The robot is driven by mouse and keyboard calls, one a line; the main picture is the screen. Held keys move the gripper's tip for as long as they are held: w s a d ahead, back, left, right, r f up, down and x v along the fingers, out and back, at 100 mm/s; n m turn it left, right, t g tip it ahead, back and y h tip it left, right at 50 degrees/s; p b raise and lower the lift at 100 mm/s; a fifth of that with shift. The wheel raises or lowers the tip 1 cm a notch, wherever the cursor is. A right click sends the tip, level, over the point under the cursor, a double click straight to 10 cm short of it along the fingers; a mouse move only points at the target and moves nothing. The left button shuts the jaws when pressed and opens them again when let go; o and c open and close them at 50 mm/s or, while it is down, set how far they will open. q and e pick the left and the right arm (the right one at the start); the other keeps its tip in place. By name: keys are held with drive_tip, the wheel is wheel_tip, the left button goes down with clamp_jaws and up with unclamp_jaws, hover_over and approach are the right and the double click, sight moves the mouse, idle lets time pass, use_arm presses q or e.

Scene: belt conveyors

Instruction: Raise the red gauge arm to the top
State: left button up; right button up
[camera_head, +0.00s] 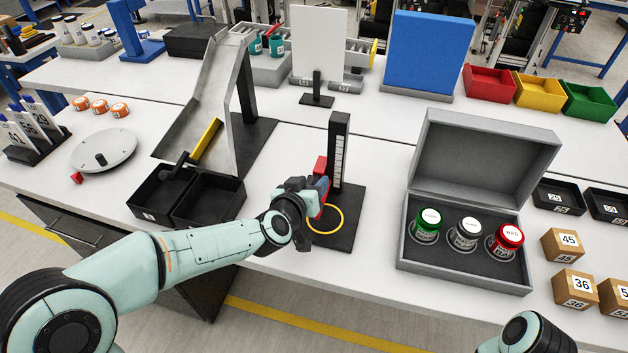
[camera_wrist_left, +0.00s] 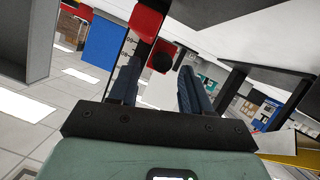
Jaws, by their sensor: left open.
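The gauge is a black post (camera_head: 341,125) with a white scale on a black base (camera_head: 340,239). Its red arm (camera_head: 320,166) shows beside the lower part of the post, with more red lower down by my fingers. My left gripper (camera_head: 322,189) is at the post's left side and hides part of the red arm. In the left wrist view the red part (camera_wrist_left: 148,20) shows past the fingertips, and a dark round knob (camera_wrist_left: 162,62) lies between the open fingers. I cannot tell whether they touch it. My right gripper is out of view.
Black bins (camera_head: 208,205) and a metal chute (camera_head: 203,100) stand to the left. A grey open case (camera_head: 455,265) with several lidded jars stands to the right. A white panel (camera_head: 319,45) stands behind.

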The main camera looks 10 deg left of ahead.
use_arm(q)
drive_tip(key=shift+x, duration=1)
